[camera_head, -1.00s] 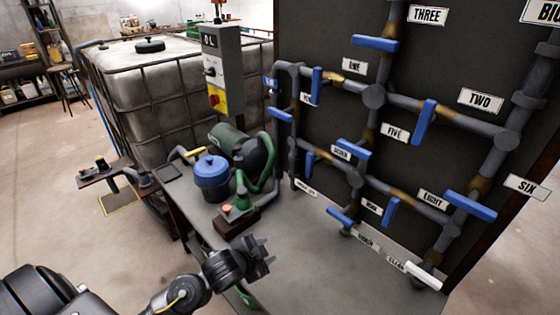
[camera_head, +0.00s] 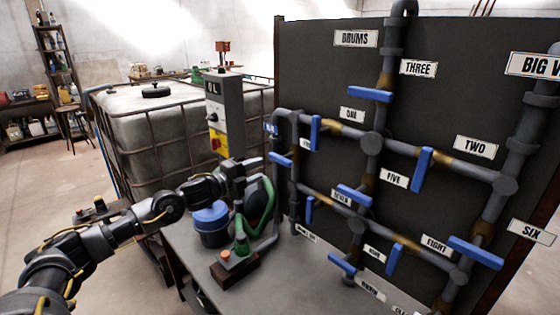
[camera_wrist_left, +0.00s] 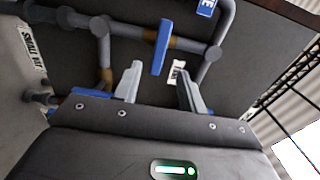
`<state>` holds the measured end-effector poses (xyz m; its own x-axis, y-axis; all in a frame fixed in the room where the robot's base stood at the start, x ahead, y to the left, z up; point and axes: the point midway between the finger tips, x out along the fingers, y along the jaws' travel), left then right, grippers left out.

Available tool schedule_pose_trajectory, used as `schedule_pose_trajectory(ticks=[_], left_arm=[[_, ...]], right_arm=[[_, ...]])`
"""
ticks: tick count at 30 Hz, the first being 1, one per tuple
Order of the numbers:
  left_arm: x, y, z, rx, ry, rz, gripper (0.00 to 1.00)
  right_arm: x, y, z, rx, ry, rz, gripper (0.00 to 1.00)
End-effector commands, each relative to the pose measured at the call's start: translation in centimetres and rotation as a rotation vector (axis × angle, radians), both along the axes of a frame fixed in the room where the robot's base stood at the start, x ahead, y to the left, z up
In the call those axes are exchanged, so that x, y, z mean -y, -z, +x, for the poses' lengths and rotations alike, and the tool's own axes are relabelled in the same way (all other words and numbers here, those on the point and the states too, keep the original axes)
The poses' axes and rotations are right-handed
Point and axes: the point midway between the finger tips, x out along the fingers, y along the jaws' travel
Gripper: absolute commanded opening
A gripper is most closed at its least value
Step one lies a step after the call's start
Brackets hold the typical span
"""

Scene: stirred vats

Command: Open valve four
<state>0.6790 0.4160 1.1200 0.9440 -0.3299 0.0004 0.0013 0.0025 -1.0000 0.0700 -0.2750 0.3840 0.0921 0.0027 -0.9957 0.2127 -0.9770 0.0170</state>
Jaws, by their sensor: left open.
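Valve four's blue handle (camera_head: 280,158) is at the left side of the pipe panel. It lies across its upright grey pipe; the small label (camera_head: 307,144) beside it is too blurred to read. The left wrist view is turned sideways and shows this handle (camera_wrist_left: 161,47) across the pipe, with a white label (camera_wrist_left: 177,72) beside it. My left gripper (camera_head: 246,167) is a little left of the handle and apart from it. Its two fingers (camera_wrist_left: 160,88) are spread and empty, facing the handle. My right gripper is not in view.
Valve one's handle (camera_head: 315,132) is close on the right, and several other blue handles are farther right. Below my gripper are a blue-lidded pot (camera_head: 211,222) and a green hose (camera_head: 266,205). A switch box (camera_head: 224,110) and a caged tank (camera_head: 135,135) stand behind.

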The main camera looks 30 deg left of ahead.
Motion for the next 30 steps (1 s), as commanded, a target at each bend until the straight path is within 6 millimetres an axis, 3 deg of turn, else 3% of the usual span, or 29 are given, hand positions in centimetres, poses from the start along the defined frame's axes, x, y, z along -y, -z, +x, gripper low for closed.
schedule_pose_trajectory(ticks=[18,30], left_arm=[[3.1,-0.2,8.9,-0.002,-0.001,-0.005,0.41],[3.6,0.1,10.0,-0.001,0.0,-0.003,0.41]], right_arm=[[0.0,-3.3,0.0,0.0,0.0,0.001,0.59],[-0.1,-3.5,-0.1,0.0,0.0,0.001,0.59]])
